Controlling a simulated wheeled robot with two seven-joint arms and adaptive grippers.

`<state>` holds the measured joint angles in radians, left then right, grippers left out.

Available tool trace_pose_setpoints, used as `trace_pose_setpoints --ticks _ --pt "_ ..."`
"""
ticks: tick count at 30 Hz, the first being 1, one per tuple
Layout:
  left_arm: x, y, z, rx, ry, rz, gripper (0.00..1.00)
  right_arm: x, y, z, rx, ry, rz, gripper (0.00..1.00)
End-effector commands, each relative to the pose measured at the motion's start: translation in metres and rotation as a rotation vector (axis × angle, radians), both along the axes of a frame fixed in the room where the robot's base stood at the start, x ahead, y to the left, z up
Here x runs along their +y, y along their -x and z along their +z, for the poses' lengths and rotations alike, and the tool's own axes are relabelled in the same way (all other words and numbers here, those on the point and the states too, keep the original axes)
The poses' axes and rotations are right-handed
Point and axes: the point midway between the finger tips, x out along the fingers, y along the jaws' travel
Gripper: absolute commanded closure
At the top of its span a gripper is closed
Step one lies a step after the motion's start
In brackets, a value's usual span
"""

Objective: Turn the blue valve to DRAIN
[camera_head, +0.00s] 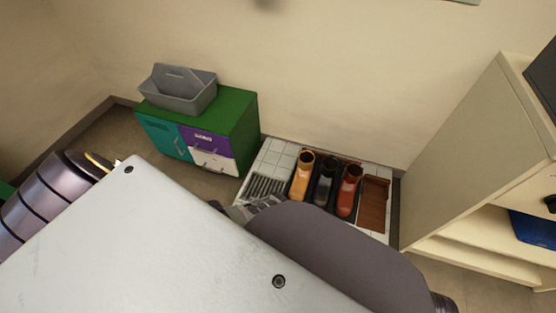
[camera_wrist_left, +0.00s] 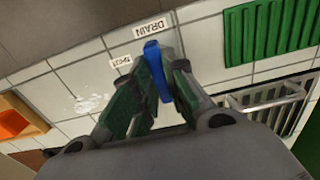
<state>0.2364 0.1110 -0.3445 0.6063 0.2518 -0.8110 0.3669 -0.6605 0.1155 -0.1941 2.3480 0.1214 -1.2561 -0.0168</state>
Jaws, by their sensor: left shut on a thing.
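The blue valve (camera_wrist_left: 154,60) shows in the left wrist view as a blue lever. Its upper end lies just below the white DRAIN label (camera_wrist_left: 149,27). A second, smaller white label (camera_wrist_left: 121,62) sits to the left of the lever; its word is hard to read. My left gripper (camera_wrist_left: 156,85) is shut on the blue lever, with a green-padded finger on each side. The fingers hide the lever's lower part. In the head view the valve cannot be made out behind my own arm and body. My right gripper cannot be made out.
A tiled floor area holds a metal grate (camera_head: 264,187), an orange boot (camera_head: 301,180), a black boot (camera_head: 324,185) and a red boot (camera_head: 347,190). A green cabinet (camera_head: 233,115) carries a grey caddy (camera_head: 180,92). A beige shelf unit (camera_head: 462,150) stands right. A metal handle (camera_wrist_left: 268,100) is near my gripper.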

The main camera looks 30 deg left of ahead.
Motion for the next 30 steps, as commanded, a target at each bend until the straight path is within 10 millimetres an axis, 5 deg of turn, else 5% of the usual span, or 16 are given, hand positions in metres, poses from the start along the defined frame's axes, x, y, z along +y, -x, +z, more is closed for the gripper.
trace_pose_setpoints --ticks 14,15,20,30 --pt "-0.0009 0.0009 -0.0006 0.001 0.001 0.026 1.00 -0.0007 0.0000 0.0015 0.002 0.003 0.001 0.60" --pt "-0.0009 0.0009 -0.0006 0.001 0.001 0.026 0.84 -0.0007 -0.0001 0.0015 0.002 0.003 0.001 0.60" --pt "-0.0006 0.0006 -0.0004 0.001 0.001 0.024 0.64 -0.0006 -0.0002 0.0016 0.001 0.003 0.000 0.60" --pt "-0.0001 0.0000 0.0000 0.000 0.000 0.023 0.64 0.0006 0.0017 -0.0001 0.005 0.001 0.002 0.60"
